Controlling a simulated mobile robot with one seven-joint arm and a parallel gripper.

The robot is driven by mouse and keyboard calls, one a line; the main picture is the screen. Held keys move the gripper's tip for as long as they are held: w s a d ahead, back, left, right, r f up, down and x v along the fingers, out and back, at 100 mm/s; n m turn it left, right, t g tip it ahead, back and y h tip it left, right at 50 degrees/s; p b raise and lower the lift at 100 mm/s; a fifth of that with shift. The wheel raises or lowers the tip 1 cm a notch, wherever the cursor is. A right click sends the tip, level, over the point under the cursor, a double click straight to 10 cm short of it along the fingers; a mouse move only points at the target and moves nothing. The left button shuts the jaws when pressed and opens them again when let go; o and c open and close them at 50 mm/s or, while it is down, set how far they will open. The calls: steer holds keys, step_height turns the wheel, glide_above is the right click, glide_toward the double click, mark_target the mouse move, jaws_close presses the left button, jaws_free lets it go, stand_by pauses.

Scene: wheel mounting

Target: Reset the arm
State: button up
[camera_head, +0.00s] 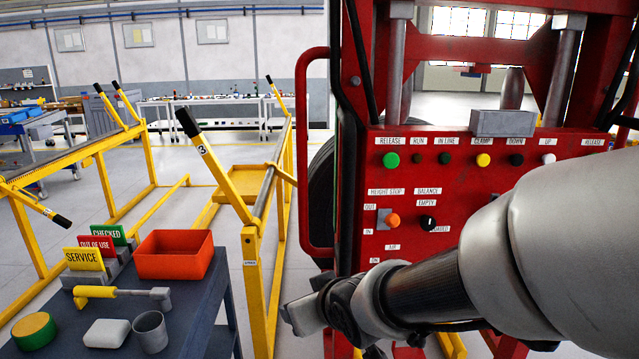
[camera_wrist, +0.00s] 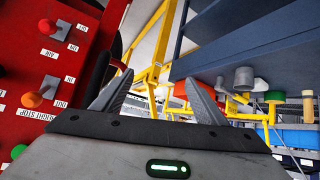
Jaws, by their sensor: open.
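My gripper (camera_head: 303,313) is at the lower middle of the head view, in front of the lower left of the red machine panel (camera_head: 470,215). My arm reaches in from the right and covers the panel's lower right part. In the wrist view the two fingers of my gripper (camera_wrist: 155,97) are spread apart with nothing between them. The red panel (camera_wrist: 75,80) is to their left, with an orange knob (camera_wrist: 32,99) in sight. The fingers appear clear of the panel.
A dark table (camera_head: 190,320) at lower left holds a red bin (camera_head: 174,255), a yellow-handled hammer (camera_head: 122,293), a grey cup (camera_head: 150,331), a white block (camera_head: 107,333) and a green-and-yellow cylinder (camera_head: 34,331). A yellow rail frame (camera_head: 253,285) stands between table and machine. Open floor lies behind.

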steer(key=s+d+r+m+g+h, duration=0.2)
steer(key=s+d+r+m, duration=0.1)
steer(key=s+d, duration=0.55)
steer(key=s+d+r+m+g+h, duration=0.1)
steer(key=s+d+r+m+h, duration=0.2)
steer(key=s+d, duration=0.5)
step_height(320, 180, up, 20)
steer(key=s+a+y+p, duration=0.1)
steer(key=p, duration=1.8)
steer(key=shift+g, duration=0.3)
